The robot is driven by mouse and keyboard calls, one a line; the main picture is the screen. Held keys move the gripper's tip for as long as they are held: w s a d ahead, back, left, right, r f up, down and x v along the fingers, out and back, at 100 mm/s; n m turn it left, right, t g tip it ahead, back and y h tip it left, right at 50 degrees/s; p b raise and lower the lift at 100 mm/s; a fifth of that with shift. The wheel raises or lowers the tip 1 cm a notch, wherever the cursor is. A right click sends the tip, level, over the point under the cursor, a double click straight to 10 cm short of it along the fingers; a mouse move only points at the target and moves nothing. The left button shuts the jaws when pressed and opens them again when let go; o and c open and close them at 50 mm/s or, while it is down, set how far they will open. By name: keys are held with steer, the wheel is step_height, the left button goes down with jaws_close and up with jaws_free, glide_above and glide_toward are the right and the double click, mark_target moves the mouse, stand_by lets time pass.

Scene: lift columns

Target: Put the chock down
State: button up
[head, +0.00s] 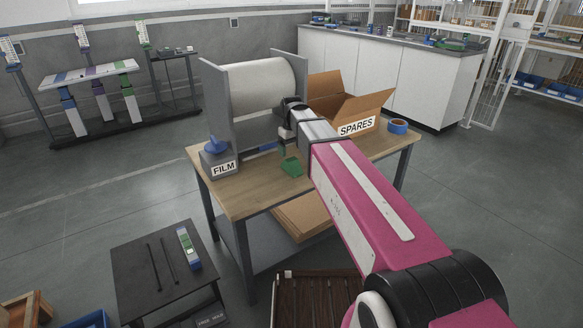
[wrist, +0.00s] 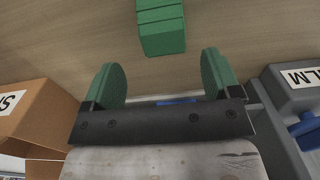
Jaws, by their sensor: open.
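The green chock (head: 292,166) rests on the wooden table top (head: 240,200), towards the table's front edge. It also shows in the wrist view as a ridged green block (wrist: 161,28), at the top of the picture. My gripper (wrist: 162,68) is open, with its two green finger pads spread wide and nothing between them. The chock lies beyond the fingertips, apart from both, roughly in line with the gap. In the head view my arm hides most of the gripper.
A grey box labelled FILM (head: 218,162) stands left of the chock. An open carton labelled SPARES (head: 357,127) and a roll of blue tape (head: 398,126) are on the right. A large white roll in a grey stand (head: 217,92) is behind. Bare wood surrounds the chock.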

mark_target(292, 159)
steer(key=shift+s+a+f, duration=0.1)
steer(key=shift+s+f, duration=0.05)
steer(key=shift+f, duration=1.45)
steer(key=shift+s+f, duration=0.15)
steer(key=shift+f, duration=1.45)
steer(key=c, duration=1.3)
steer(key=shift+r, duration=0.2)
